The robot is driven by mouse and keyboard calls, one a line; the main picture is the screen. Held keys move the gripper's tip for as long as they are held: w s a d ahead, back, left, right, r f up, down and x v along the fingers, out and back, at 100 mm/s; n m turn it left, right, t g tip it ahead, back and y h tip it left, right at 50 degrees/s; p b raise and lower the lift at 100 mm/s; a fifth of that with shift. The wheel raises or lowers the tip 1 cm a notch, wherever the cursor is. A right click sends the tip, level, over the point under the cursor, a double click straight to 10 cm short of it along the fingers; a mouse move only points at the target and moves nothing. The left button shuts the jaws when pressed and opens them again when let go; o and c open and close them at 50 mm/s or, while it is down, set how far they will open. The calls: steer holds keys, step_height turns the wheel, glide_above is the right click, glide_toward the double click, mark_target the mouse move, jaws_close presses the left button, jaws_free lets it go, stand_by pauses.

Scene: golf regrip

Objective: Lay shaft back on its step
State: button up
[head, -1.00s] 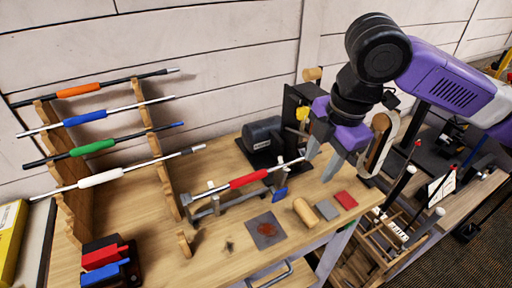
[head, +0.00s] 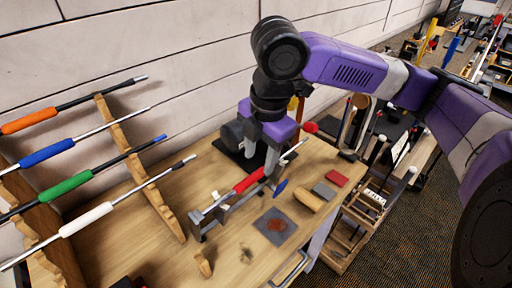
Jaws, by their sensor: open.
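A shaft with a red grip (head: 248,181) lies across a grey metal holder (head: 222,207) on the bench, its bare end pointing up and right. My gripper (head: 262,168) is open, with its fingers pointing down around the upper right end of the red grip. I cannot tell whether either finger touches the shaft. The stepped wooden rack (head: 148,172) is at left. It holds shafts with an orange grip (head: 30,121), a blue grip (head: 47,153), a green grip (head: 65,187) and a white grip (head: 86,219), one above another.
A dark motor-like machine (head: 232,134) stands behind my gripper. A dark square pad (head: 275,225), a wooden cylinder (head: 310,201), a grey block (head: 324,189) and a red block (head: 337,178) lie to the right. A small wooden peg (head: 204,265) stands in front. Bare benchtop lies between rack and holder.

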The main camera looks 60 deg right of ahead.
mark_target(257, 173)
steer(key=shift+w+d+f, duration=0.1)
steer(key=shift+w+f, duration=0.1)
steer(key=shift+f, duration=1.1)
steer(key=shift+w+f, duration=0.15)
steer(key=shift+f, duration=1.1)
steer(key=shift+c, duration=0.5)
jaws_close()
